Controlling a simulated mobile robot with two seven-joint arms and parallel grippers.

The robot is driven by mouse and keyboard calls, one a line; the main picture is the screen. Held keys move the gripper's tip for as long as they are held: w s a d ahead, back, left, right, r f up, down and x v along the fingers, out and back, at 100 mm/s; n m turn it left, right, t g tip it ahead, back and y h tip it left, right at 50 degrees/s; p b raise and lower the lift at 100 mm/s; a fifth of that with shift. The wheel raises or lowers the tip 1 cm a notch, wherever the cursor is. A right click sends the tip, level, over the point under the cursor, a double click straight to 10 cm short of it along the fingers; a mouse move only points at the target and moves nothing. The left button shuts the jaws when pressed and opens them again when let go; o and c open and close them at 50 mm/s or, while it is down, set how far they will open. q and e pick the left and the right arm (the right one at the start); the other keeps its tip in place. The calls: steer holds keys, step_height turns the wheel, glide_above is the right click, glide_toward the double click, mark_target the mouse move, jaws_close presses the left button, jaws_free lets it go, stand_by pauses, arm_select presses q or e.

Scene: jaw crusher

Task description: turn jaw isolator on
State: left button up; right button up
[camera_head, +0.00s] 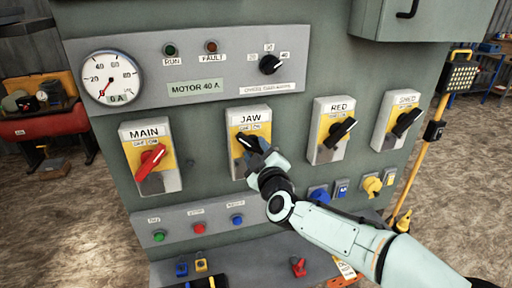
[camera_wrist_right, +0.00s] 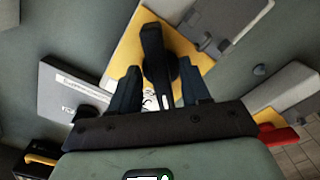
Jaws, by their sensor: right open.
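The JAW isolator (camera_head: 238,118) is a grey box with a yellow plate in the middle of the panel. Its black handle (camera_head: 247,142) is partly hidden by my right gripper (camera_head: 256,156) in the head view, and tilts from upper left to lower right. In the right wrist view, the black handle (camera_wrist_right: 153,48) stands over the yellow plate (camera_wrist_right: 190,50). There my open right gripper (camera_wrist_right: 160,88) has one finger on each side of the handle, with gaps visible. I cannot tell whether either finger touches it. My left gripper is not in view.
The MAIN isolator (camera_head: 151,162) with a red handle is to the left. The RED isolator (camera_head: 340,133) and another black-handled isolator (camera_head: 404,122) are to the right. A gauge (camera_head: 112,78) and rotary knob (camera_head: 271,64) are above; push buttons (camera_head: 199,229) are below.

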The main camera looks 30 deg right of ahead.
steer(key=shift+w+d, duration=0.15)
steer(key=shift+w, duration=0.5)
jaws_close()
